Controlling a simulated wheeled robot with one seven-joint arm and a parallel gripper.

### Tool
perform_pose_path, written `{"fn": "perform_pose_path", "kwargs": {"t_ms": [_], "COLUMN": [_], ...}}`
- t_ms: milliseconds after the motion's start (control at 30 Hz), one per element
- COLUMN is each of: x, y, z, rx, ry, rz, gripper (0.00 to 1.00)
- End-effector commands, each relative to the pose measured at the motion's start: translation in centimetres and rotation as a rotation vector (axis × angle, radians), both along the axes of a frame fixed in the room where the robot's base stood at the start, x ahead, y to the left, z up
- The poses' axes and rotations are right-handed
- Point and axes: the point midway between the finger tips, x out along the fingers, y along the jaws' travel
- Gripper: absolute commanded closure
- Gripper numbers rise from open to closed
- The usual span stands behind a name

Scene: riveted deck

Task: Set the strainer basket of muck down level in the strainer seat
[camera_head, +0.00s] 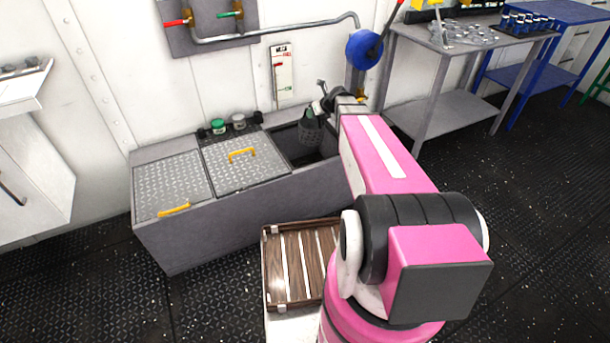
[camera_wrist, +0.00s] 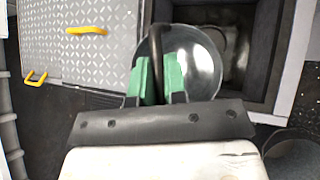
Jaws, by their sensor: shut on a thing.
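The strainer basket (camera_head: 311,132) is a dark grey perforated bucket hanging below my gripper (camera_head: 316,107), over the open well of the grey cabinet. In the wrist view, green-padded fingers of my gripper (camera_wrist: 161,82) are shut on the basket's dark upright handle. The round rim and grey, glossy inside of the basket (camera_wrist: 205,68) show behind the fingers; I cannot make out the muck clearly. The basket looks roughly upright and apart from the well floor. The open well (camera_wrist: 267,45) holds a pale, partly hidden shape that may be the strainer seat (camera_wrist: 234,45).
Diamond-plate lids (camera_head: 240,165) with yellow handles cover the cabinet left of the well. Small jars (camera_head: 218,126) stand at its back edge. A blue round object (camera_head: 363,49) and pipe (camera_head: 275,32) are above. A wooden slatted crate (camera_head: 290,265) lies in front. A metal table (camera_head: 440,95) stands right.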

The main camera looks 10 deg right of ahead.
Motion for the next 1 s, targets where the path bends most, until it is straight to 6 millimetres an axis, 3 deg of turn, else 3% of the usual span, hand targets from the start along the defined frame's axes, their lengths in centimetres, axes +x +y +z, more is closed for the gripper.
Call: {"fn": "perform_pose_path", "kwargs": {"t_ms": [33, 200, 400, 1000], "x": [2.3, 6.6, 9.5, 10.5], "y": [0.0, 0.1, 0.4, 0.4], "z": [-2.7, -10.4, -17.7, -26.7], "rx": [0.001, -0.005, -0.015, -0.022], "ry": [0.005, 0.007, 0.008, 0.007], "rz": [-0.022, -0.105, -0.179, -0.217], "gripper": [1.00, 1.00, 1.00, 1.00]}}
